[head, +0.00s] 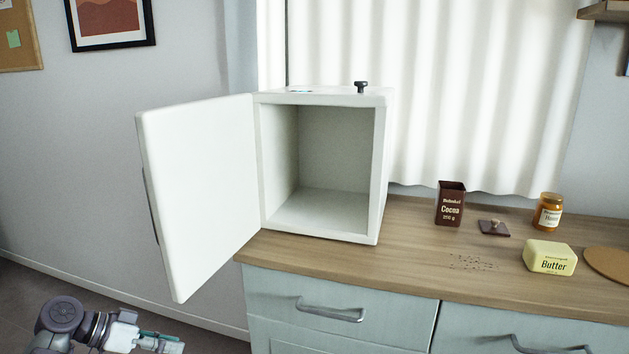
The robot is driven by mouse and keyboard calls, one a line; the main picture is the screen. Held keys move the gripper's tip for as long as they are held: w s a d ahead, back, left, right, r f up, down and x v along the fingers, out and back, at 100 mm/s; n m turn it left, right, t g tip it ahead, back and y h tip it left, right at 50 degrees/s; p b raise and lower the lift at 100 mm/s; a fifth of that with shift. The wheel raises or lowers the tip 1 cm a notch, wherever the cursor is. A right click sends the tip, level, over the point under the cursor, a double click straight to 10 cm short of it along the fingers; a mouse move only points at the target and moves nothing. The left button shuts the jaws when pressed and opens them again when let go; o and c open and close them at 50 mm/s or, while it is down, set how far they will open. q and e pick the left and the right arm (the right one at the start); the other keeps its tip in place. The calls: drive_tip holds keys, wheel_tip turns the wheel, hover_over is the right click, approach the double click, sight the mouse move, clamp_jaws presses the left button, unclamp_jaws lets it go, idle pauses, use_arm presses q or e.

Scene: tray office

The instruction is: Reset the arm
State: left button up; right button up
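My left arm comes in at the bottom left corner of the head view. The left gripper (166,345) is low, below the open cabinet door and apart from the counter. It is small and cut by the bottom edge, so I cannot tell whether its fingers are open or shut. My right gripper is not in view. A white box-shaped cabinet (384,165) stands on the counter with its door (200,190) swung wide open to the left. Its inside looks empty.
On the wooden counter (400,262) are a cocoa tin (450,204), a dark lid (494,229), a honey jar (548,212), a butter block (549,258) and a round board (612,264). Dark crumbs lie near the tin. The open door juts left beyond the counter.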

use_arm(q)
drive_tip(key=s+d+f+n+g+y, duration=0.15)
drive_tip(key=s+d+f+y, duration=0.25)
drive_tip(key=s+f, duration=0.9)
drive_tip(key=s+d+f+n+g+y, duration=0.1)
drive_tip(key=s+d+f+n+y, duration=0.25)
drive_tip(key=s+f, duration=0.95)
drive_tip(key=s+f+y+p, duration=0.1)
drive_tip(key=s+f+p, duration=0.4)
drive_tip(key=s+p, duration=0.4)
drive_tip(key=s+f+y+p, duration=0.1)
drive_tip(key=s+f+p, duration=0.5)
drive_tip(key=s, duration=0.9)
drive_tip(key=g+p, duration=0.1)
drive_tip(key=p, duration=0.1)
drive_tip(key=shift+s+a+p, duration=0.15)
drive_tip(key=shift+s+p, duration=0.1)
drive_tip(key=shift+p, duration=0.1)
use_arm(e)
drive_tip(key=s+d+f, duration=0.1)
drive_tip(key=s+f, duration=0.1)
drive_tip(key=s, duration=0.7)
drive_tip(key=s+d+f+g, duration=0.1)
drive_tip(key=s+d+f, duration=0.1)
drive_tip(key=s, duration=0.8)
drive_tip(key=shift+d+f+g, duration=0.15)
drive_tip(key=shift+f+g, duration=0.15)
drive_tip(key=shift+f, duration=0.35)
use_arm(q)
drive_tip(key=shift+y, duration=0.25)
